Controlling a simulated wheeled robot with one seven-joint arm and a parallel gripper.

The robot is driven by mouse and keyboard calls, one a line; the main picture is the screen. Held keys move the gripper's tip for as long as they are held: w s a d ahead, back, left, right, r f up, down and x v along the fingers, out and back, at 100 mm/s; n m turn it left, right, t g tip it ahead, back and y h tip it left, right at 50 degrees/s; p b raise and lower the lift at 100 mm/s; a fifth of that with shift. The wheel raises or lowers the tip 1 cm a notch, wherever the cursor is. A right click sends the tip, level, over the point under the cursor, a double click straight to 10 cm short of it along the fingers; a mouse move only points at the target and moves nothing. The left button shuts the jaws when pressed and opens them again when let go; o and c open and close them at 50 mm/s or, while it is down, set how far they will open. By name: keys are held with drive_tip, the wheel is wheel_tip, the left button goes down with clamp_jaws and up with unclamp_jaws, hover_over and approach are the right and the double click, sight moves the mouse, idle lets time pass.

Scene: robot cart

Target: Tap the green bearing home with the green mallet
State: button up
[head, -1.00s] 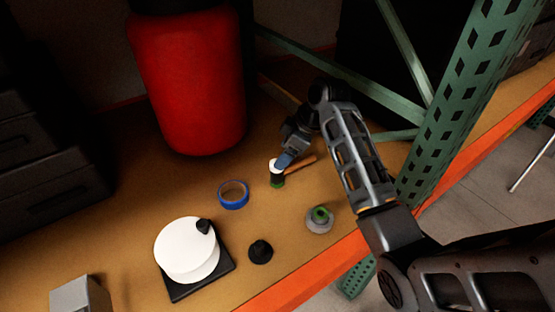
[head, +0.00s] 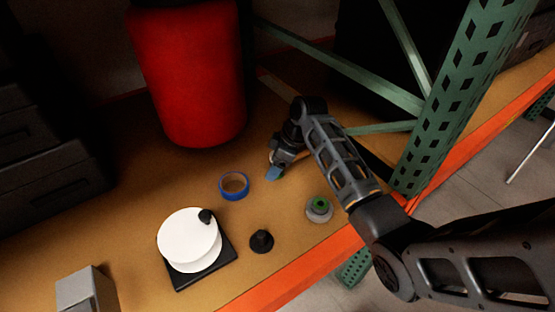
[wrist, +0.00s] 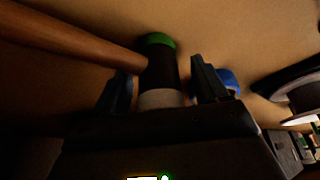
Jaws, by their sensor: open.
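The green mallet lies on the brown shelf. In the wrist view its black head (wrist: 162,68) has a green cap at the far end and a pale end close to my gripper. Its wooden handle (wrist: 75,40) runs off to the left. My gripper (head: 275,174) is open, with one finger on each side of the mallet head; I cannot tell whether they touch it. In the head view my gripper and wrist hide most of the mallet. The green bearing (head: 320,203) sits at the top of a grey round housing (head: 319,215), near the shelf's front edge.
A blue tape-like ring (head: 234,195) lies left of my gripper. A white disc (head: 185,235) on a black base, a black knob-like piece (head: 261,241) and a grey box (head: 80,290) stand nearer. A red cylinder (head: 190,80) is behind; a green rack post (head: 450,100) stands right.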

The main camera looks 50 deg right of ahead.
drive_tip(key=c, duration=1.2)
drive_tip(key=o, duration=0.9)
drive_tip(key=shift+r, duration=0.15)
drive_tip(key=shift+r+p, duration=1.2)
drive_tip(key=shift+r, duration=0.4)
drive_tip(key=c, duration=1.1)
drive_tip(key=shift+o, duration=0.2)
